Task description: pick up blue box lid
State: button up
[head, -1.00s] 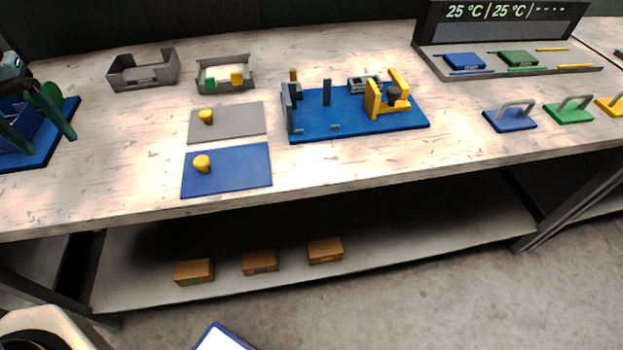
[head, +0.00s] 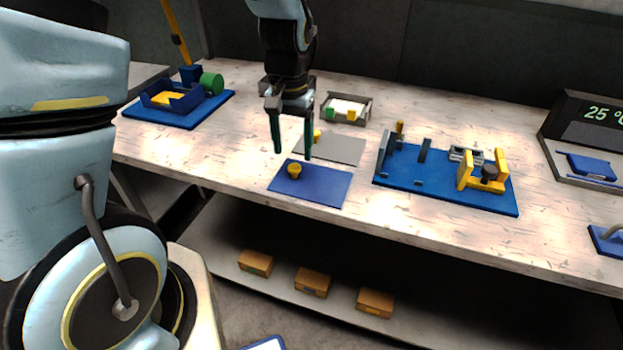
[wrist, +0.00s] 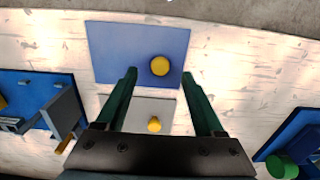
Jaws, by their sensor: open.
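The blue box lid (head: 322,186) is a flat blue plate with a yellow knob (head: 294,171), lying near the table's front edge in the head view. It also shows in the wrist view (wrist: 115,50), with its knob (wrist: 160,66) ahead of and between the fingertips. My gripper (head: 292,152) is open, fingers pointing down, above the table around the back edge of the blue lid. In the wrist view its two green fingers (wrist: 158,75) stand apart with nothing between them. The height of the fingertips above the lid is hard to tell.
A grey lid (head: 345,149) with a yellow knob lies just behind the blue one. A blue fixture board (head: 445,197) stands to the right, and another blue board (head: 140,113) to the left. A grey tray (head: 366,108) stands behind. Several small boxes (head: 312,282) sit on the lower shelf.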

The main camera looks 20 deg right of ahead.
aim_at(294, 167)
jog(key=shift+w+d+f+p, duration=0.15)
jog(key=shift+f+p, duration=0.35)
jog(key=shift+f, duration=0.75)
jog(key=shift+w+f+p, duration=0.1)
jog(key=shift+f+p, duration=0.35)
jog(key=shift+f, duration=0.8)
jog(key=shift+c, duration=0.2)
grip_shut()
